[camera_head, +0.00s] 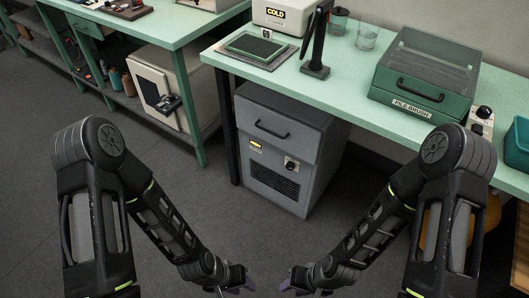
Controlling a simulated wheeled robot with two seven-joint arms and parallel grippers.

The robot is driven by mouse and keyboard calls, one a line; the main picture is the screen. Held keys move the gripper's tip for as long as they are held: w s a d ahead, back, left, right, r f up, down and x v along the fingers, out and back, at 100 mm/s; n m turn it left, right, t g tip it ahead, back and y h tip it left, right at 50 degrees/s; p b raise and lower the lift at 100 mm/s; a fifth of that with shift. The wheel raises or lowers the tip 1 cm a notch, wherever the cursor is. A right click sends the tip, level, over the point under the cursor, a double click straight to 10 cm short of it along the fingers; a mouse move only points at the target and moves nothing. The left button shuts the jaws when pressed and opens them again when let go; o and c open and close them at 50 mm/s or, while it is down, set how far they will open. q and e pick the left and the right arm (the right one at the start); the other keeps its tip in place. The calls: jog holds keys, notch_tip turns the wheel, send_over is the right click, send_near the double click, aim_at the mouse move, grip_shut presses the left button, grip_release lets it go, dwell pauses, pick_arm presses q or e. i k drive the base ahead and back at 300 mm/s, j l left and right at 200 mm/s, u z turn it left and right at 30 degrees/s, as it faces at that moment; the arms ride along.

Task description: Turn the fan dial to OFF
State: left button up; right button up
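A second black knob (484,112) tops a small pale panel at the bench's right end. No readable label shows which one is the fan dial, and their settings are too small to read. My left gripper (248,284) and my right gripper (287,285) are low at the bottom centre, above the floor and apart from both dials. Their fingers are small and partly cut off, so their opening is unclear.
The green bench (352,88) holds a green case (424,80) labelled PILE BRUSH, a box marked COLD (283,15), a black stand (316,45) and a glass (367,37). A white safe-like cabinet (150,85) stands left. Floor (215,205) before the grey cabinet is clear.

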aim_at(290, 165)
jog(key=i+j, duration=0.15)
jog(key=j, duration=0.3)
jog(key=i+j+z, duration=0.15)
jog(key=j, duration=0.35)
jog(key=i+j, duration=0.15)
jog(key=j, duration=0.3)
jog(key=i+j+z, duration=0.15)
jog(key=j, duration=0.35)
jog(key=i+j, duration=0.15)
jog(key=j, duration=0.35)
jog(key=i+j+z, duration=0.15)
jog(key=j, duration=0.35)
jog(key=k, duration=0.05)
